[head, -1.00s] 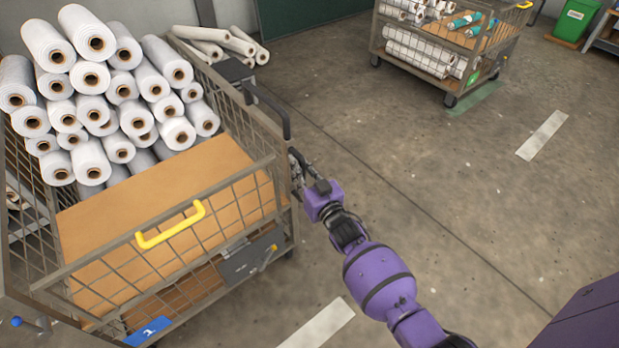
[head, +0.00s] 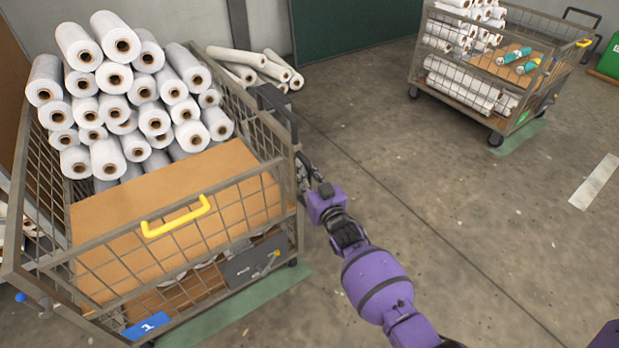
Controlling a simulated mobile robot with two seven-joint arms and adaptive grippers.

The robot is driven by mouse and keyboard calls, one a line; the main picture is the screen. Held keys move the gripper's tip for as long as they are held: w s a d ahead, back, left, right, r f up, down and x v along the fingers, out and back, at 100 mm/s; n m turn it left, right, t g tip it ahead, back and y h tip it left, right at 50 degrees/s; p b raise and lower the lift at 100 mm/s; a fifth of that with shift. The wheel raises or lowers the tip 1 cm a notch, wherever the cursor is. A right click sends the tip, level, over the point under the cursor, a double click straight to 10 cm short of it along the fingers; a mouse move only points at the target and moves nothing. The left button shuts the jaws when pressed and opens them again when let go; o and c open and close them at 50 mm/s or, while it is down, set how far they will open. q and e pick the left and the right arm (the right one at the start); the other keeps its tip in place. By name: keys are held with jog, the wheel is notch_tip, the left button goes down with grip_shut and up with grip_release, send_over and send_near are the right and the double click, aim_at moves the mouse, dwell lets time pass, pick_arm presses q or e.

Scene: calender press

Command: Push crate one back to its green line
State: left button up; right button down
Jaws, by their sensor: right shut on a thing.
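Crate one (head: 182,241) is a mesh-sided wheeled cart at left, with a blue plate marked 1 (head: 147,325) and a yellow handle (head: 176,217). White rolls (head: 125,85) are stacked in its far part. A green line (head: 248,306) on the floor shows along and beyond its near lower edge; part of it is hidden under the crate. My right gripper (head: 306,172) is at the crate's right side, shut on its frame near the near right corner; the exact grip is hard to see. My left gripper is out of view.
Another loaded cart (head: 484,93) stands at the upper right by its own green mark (head: 518,137). Loose rolls (head: 258,67) lie on the floor behind crate one, near the wall. The concrete floor (head: 430,200) to the right is clear.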

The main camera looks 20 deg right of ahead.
jog(key=shift+w+d, duration=0.3)
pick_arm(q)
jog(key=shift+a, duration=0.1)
pick_arm(e)
jog(key=shift+r, duration=0.2)
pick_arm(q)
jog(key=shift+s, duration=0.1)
pick_arm(e)
jog(key=c, duration=1.8)
grip_release()
jog(key=shift+w, duration=0.1)
jog(key=shift+o, duration=0.6)
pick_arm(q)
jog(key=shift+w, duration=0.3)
pick_arm(e)
jog(key=shift+a+f, duration=0.1)
jog(key=shift+f, duration=0.05)
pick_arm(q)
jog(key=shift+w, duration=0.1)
